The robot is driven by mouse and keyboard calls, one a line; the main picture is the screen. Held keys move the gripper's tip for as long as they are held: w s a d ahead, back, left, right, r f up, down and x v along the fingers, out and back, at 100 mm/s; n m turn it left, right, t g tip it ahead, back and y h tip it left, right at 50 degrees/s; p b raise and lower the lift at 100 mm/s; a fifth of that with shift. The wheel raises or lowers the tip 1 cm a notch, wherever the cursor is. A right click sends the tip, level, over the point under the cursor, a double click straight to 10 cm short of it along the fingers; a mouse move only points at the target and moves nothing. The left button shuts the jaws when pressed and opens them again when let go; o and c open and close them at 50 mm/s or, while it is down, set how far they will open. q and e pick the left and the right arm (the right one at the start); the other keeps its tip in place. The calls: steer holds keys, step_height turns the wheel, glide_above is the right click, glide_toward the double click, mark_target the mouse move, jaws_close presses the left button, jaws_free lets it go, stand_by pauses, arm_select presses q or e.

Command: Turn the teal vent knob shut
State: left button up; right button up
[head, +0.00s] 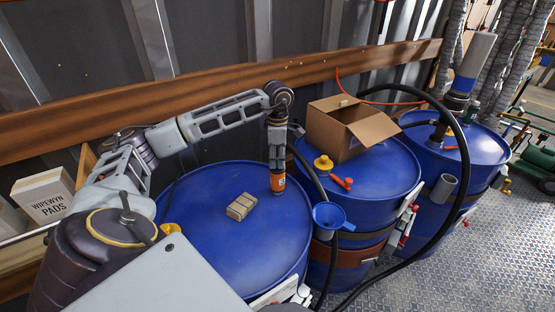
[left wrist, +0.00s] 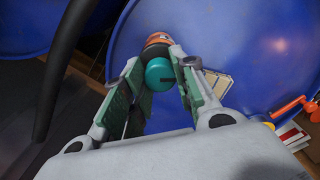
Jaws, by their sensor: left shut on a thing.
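The teal vent knob (left wrist: 159,75) shows in the left wrist view as a round teal cap between the two finger pads. An orange and silver part (left wrist: 157,42) lies just beyond it. My left gripper (left wrist: 160,66) is shut on the knob, with a finger on each side. In the head view my left gripper (head: 277,166) points down over the right part of the nearest blue drum (head: 215,215), above an orange piece (head: 277,183). The knob is hidden there. My right gripper is not in view.
A tan block (head: 241,206) lies on the nearest drum. The middle drum (head: 375,175) carries an open cardboard box (head: 345,133), a yellow cap (head: 323,163) and a red handle (head: 342,183). A blue funnel (head: 329,214) sits between drums. A black hose (head: 463,180) loops on the right.

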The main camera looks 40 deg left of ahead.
mark_target(277, 160)
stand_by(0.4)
arm_select(q)
steer(key=o, duration=1.1)
steer(key=shift+c, duration=0.2)
steer(key=shift+r, duration=0.1)
step_height(277, 160, up, 12)
steer(key=shift+f, duration=0.2)
stand_by(0.5)
